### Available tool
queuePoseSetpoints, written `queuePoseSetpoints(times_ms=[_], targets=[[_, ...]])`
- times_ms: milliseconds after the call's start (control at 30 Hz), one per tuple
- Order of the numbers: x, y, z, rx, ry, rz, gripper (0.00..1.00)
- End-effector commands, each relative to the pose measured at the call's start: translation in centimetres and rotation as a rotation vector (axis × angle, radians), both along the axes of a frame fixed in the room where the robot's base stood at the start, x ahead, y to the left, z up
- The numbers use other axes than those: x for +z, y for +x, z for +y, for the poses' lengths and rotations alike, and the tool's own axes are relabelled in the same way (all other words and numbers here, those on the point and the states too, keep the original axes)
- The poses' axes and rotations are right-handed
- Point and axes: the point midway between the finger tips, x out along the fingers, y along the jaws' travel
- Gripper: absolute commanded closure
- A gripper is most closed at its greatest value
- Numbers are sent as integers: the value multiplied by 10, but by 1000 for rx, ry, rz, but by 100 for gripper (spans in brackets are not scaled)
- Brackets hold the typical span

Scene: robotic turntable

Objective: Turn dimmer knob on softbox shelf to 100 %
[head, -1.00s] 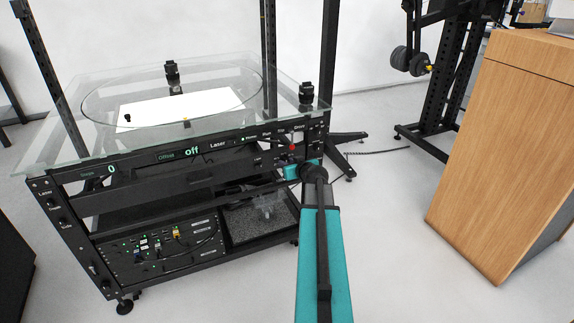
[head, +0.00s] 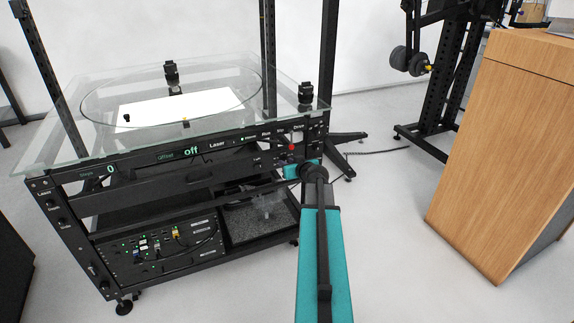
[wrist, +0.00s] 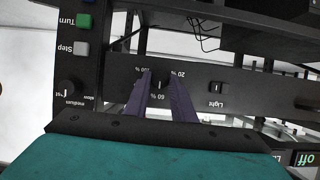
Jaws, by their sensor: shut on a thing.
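The dimmer knob (wrist: 159,86) is a small dark knob on a black panel. The wrist view shows it upside down, with the marks 20 %, 60 % and 100 % around it. My gripper (wrist: 160,80) has its two dark fingers on either side of the knob, shut on it. The fingers hide part of the knob and part of the 100 % label. I cannot tell where its pointer stands. In the head view my gripper (head: 292,171) is at the right end of the turntable frame's front, and the knob is hidden there.
The wrist view shows a Light switch (wrist: 216,88), a green Turn button (wrist: 84,21), a grey Step button (wrist: 81,49) and another knob (wrist: 67,88). In the head view a red button (head: 291,147) sits above my gripper. A wooden cabinet (head: 500,150) stands right; floor between is clear.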

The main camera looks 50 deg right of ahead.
Motion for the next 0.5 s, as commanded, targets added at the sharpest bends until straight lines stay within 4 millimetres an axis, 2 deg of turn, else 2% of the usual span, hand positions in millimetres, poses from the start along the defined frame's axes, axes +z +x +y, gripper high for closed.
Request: queuePoseSetpoints(times_ms=[500], targets=[[-3, 1, 0, 4, 110, -46, 100]])
